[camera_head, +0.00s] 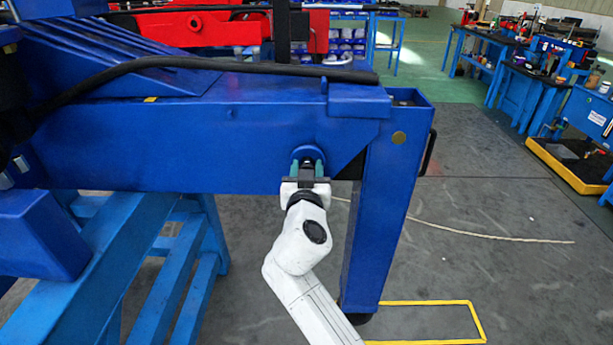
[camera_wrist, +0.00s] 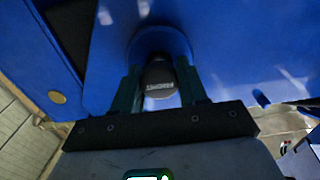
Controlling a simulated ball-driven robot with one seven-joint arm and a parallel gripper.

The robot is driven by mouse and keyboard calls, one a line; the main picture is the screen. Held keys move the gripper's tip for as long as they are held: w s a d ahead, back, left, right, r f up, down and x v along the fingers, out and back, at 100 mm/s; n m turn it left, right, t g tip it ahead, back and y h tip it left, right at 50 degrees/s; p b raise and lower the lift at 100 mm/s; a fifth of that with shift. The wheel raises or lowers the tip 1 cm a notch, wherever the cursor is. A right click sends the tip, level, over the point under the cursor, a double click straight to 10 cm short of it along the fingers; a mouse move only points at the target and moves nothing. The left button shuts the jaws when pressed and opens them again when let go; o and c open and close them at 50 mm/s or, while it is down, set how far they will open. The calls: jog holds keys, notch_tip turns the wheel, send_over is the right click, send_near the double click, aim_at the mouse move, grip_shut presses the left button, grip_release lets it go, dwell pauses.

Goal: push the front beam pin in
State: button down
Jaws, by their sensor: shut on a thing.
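The front beam pin shows a dark round knob (camera_wrist: 160,80) with pale lettering in the wrist view, set in a round blue boss on the blue beam (camera_head: 200,150). My gripper (camera_head: 307,165) reaches the beam's side near its right end, beside the upright leg (camera_head: 375,230). Its two green fingers (camera_wrist: 160,90) stand on both sides of the knob and are shut on it. In the head view the fingers and gripper body mostly hide the pin. How deep the pin sits cannot be told.
A black hose (camera_head: 210,64) runs along the top of the beam. A light blue trestle (camera_head: 150,260) stands below it at left. A yellow floor outline (camera_head: 430,303) lies by the leg's foot. Workbenches (camera_head: 525,75) stand far right; the grey floor between is mostly clear, with a thin cable (camera_head: 480,235).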

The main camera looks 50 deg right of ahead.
jog(key=shift+w+r, duration=0.15)
jog(key=c, duration=0.7)
grip_release()
jog(key=shift+d, duration=0.2)
jog(key=shift+a, duration=0.1)
jog(key=shift+s+a, duration=0.2)
jog(key=b+v, duration=0.1)
jog(key=v, duration=0.9)
jog(key=shift+b, duration=0.4)
